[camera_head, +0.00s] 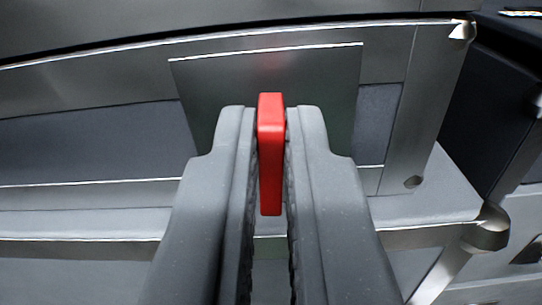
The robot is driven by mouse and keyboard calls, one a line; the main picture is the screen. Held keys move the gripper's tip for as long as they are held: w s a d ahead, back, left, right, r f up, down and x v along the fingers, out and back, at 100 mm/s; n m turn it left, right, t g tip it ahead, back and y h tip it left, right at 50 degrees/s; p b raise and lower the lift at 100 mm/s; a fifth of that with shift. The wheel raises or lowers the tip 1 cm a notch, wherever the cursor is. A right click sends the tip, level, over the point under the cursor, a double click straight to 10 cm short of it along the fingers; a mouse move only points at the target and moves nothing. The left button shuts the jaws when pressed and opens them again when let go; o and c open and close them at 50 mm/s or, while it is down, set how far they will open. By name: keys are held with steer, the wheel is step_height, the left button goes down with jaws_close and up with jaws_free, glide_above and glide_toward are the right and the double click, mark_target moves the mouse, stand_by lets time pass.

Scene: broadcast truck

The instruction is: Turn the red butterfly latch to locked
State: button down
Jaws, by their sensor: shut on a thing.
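The red butterfly latch (271,150) stands upright in the picture, in front of a square metal plate (320,85). It shows as a narrow red bar with its long side running up and down. My gripper (271,125) has one grey finger on each side of the latch and is shut on it. The top of the bar sticks out a little above the fingertips. The latch's mount on the plate is hidden behind the bar and the fingers.
The plate sits on a case with metal edge strips (90,185) and grey panels (85,140). A metal corner fitting (487,228) sticks out at the lower right. A dark case (490,110) stands at the right, beyond a gap.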

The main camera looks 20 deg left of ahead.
steer(key=shift+w+d+f+m+b, duration=0.1)
steer(key=shift+d+f+m, duration=0.15)
steer(key=shift+m, duration=2.6)
steer(key=shift+w+d+f+m+b, duration=0.15)
steer(key=shift+d+f+m, duration=0.15)
steer(key=shift+m, duration=2.6)
steer(key=shift+s+d+f+m+b, duration=0.1)
steer(key=shift+d+f+m, duration=0.15)
steer(key=shift+m, duration=2.6)
steer(key=c, duration=1.6)
jaws_free()
steer(key=shift+o, duration=0.2)
steer(key=shift+a, duration=0.1)
steer(key=shift+r, duration=0.1)
